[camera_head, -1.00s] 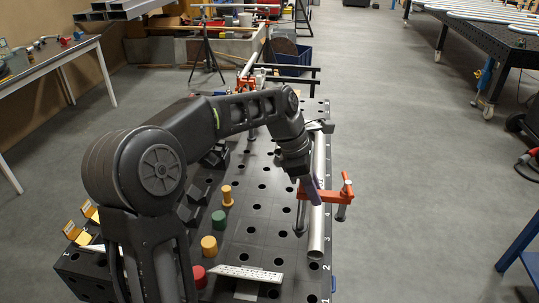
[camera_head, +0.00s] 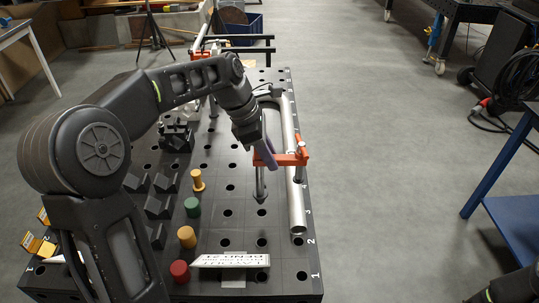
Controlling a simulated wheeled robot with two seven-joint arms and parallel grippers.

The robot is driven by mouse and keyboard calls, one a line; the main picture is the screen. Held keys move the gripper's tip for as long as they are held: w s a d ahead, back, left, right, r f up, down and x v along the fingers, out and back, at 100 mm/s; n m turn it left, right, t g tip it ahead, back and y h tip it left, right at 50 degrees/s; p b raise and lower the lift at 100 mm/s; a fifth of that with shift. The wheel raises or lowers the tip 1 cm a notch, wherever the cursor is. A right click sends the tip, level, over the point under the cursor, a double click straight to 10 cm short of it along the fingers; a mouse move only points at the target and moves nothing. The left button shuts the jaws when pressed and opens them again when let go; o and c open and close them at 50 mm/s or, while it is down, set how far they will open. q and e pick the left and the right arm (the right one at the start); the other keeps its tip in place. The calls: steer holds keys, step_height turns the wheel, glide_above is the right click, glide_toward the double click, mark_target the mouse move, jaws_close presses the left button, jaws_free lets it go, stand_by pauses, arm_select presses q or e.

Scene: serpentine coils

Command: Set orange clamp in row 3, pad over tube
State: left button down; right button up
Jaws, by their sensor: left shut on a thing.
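The orange clamp (camera_head: 285,159) has a horizontal orange bar, a dark post on its left and a threaded spindle with an orange handle on its right. My left gripper (camera_head: 266,154) is shut on the clamp near its post side. The silver tube (camera_head: 297,205) runs lengthwise along the table's right side. The clamp's bar crosses above it, with the spindle over or just beside the tube; the pad's contact is unclear. The post's foot is near the row 3 and 4 holes; I cannot tell whether it is in a hole. My right gripper is not in view.
The black perforated table (camera_head: 215,240) has row numbers on its right edge. Floor to the right is clear up to a blue bench (camera_head: 520,225).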

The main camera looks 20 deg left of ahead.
arm_select(q)
steer(key=shift+f+b, duration=1.3)
steer(key=shift+f, duration=0.35)
steer(key=shift+d, duration=0.15)
steer(key=shift+f, duration=0.15)
step_height(320, 180, down, 3)
steer(key=shift+r+b, duration=0.15)
steer(key=shift+b, duration=0.45)
steer(key=shift+f, duration=0.2)
steer(key=shift+f+b, duration=0.3)
steer(key=shift+f, duration=0.4)
steer(key=c, duration=1.2)
jaws_free()
